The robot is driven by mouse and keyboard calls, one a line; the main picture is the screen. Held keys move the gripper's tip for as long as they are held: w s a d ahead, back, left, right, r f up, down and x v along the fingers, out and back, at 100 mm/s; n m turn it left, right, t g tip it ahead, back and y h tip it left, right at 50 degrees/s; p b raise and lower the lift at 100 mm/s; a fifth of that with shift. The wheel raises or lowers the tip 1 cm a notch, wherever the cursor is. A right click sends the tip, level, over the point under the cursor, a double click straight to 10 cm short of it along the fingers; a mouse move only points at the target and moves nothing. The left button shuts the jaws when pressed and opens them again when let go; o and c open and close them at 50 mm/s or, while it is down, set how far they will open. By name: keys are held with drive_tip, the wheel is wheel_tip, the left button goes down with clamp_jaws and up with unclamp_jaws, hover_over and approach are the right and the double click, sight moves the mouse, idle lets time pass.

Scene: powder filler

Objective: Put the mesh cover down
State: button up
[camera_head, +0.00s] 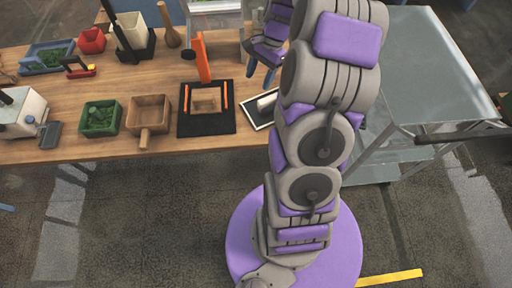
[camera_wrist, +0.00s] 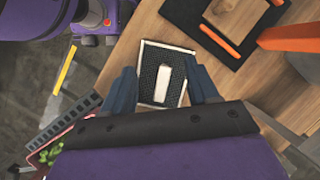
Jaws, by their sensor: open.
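The mesh cover (camera_wrist: 151,91) is a dark mesh square with a pale frame and a white block-like handle on top. In the wrist view it lies flat on the wooden table, near the table's edge, between and beyond my fingertips. My gripper (camera_wrist: 163,88) is open, with blue fingers on either side of the cover and apart from the white handle. In the head view the mesh cover (camera_head: 258,110) lies right of the black mat, partly hidden by my arm. My gripper (camera_head: 262,68) is above and behind it there.
A black mat (camera_head: 190,125) with an orange-railed stand is just left of the cover. A wooden box (camera_head: 148,113), a green box (camera_head: 100,130) and a white machine (camera_head: 18,115) stand farther left. A grey metal cart (camera_head: 440,65) is to the right.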

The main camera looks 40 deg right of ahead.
drive_tip(key=s+a+r+n+h, duration=0.1)
drive_tip(key=s+a+r+n, duration=0.25)
drive_tip(key=a, duration=0.25)
drive_tip(key=s+a+r+n+g, duration=0.1)
drive_tip(key=s+a+r+n, duration=0.25)
drive_tip(key=a, duration=0.25)
drive_tip(key=s+a+r+n+h, duration=0.1)
drive_tip(key=s+a+r+n, duration=0.1)
drive_tip(key=s+a, duration=0.3)
drive_tip(key=s+a+n+h, duration=0.1)
drive_tip(key=s+a+n, duration=0.1)
drive_tip(key=s, duration=0.5)
drive_tip(key=s+a+r+n+h, duration=0.1)
drive_tip(key=s+a+n, duration=0.2)
drive_tip(key=s, duration=0.4)
drive_tip(key=shift+n+g, duration=0.3)
drive_tip(key=shift+n, duration=0.4)
